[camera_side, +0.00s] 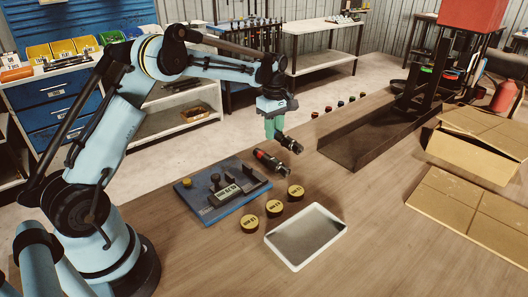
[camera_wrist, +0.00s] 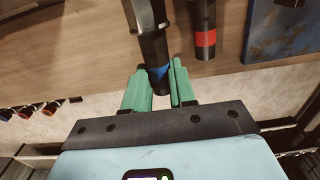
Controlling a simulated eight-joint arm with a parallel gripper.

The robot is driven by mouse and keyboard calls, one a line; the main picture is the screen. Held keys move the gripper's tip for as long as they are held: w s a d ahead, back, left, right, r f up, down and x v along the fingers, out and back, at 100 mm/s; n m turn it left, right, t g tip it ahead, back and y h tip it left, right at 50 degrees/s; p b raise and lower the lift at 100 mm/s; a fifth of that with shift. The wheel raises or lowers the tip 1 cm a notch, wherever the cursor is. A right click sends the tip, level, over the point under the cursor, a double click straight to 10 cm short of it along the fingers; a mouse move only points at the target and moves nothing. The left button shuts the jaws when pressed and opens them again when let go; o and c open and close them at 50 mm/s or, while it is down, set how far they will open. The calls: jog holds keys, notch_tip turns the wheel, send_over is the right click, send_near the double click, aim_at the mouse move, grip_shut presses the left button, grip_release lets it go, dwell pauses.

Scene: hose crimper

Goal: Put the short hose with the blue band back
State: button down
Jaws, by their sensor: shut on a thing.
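The short hose with the blue band (camera_wrist: 158,73) is black and sits between the green fingers of my gripper (camera_wrist: 158,88) in the wrist view. My gripper is shut on it near the band. In the side view my gripper (camera_side: 273,130) is above the far part of the wooden table, and the black hose (camera_side: 290,144) shows just beside its fingertips; its blue band cannot be made out there. Another black hose with a red band (camera_wrist: 205,38) is beside it in the wrist view, apart from the fingers. This red-banded hose (camera_side: 269,162) lies nearer the camera in the side view.
A blue board (camera_side: 232,205) with a gauge block and fittings lies left of the hoses. Several yellow-topped discs (camera_side: 249,223) and a white-rimmed tray (camera_side: 337,229) are in front. A long dark trough (camera_side: 365,140) and cardboard boxes (camera_side: 475,150) are to the right.

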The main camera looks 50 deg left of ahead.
aim_at(274, 150)
jog(key=shift+f, duration=1.95)
jog(key=c, duration=0.9)
grip_release()
jog(key=shift+f, duration=0.15)
jog(key=shift+c, duration=0.2)
